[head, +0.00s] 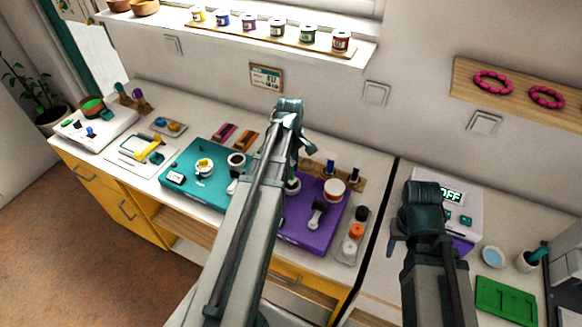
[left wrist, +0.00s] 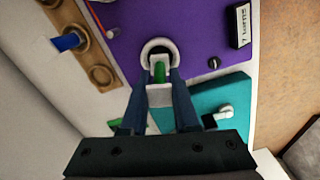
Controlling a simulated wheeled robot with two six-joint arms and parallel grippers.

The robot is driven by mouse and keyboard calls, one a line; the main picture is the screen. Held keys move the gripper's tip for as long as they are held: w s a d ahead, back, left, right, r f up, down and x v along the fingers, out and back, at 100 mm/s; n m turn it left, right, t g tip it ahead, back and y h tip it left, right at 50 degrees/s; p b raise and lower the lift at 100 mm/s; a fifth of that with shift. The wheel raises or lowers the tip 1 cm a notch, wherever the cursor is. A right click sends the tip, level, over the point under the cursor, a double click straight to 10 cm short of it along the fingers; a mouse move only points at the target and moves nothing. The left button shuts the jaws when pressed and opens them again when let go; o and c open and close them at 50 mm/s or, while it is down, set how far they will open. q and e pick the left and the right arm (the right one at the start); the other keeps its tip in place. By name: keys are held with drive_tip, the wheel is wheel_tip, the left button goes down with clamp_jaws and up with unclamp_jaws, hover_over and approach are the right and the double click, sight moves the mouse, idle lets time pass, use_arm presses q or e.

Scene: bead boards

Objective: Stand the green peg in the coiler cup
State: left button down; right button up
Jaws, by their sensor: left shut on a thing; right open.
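The green peg (left wrist: 160,72) shows between the fingertips of my left gripper (left wrist: 160,76), which is shut on it. It overlaps the mouth of a white round cup (left wrist: 147,47), which looks like the coiler cup, on the purple board (left wrist: 195,25). I cannot tell whether the peg's end is inside the cup or just above it.
A wooden rack (left wrist: 82,30) with a blue peg (left wrist: 68,42) and empty holes lies along the purple board. The teal board (head: 190,188) stands left of it. The OFF box (head: 470,205) and a green tray (head: 505,300) are at the right.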

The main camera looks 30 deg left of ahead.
use_arm(q)
drive_tip(key=shift+f, duration=0.2)
drive_tip(key=shift+f+b, duration=0.6)
drive_tip(key=shift+b, duration=0.2)
drive_tip(key=shift+f, duration=0.25)
idle(0.3)
drive_tip(key=c, duration=0.6)
unclamp_jaws()
wheel_tip(320, 180, up, 7)
drive_tip(key=p, duration=0.6)
drive_tip(key=shift+r+p, duration=0.1)
drive_tip(key=shift+p, duration=0.25)
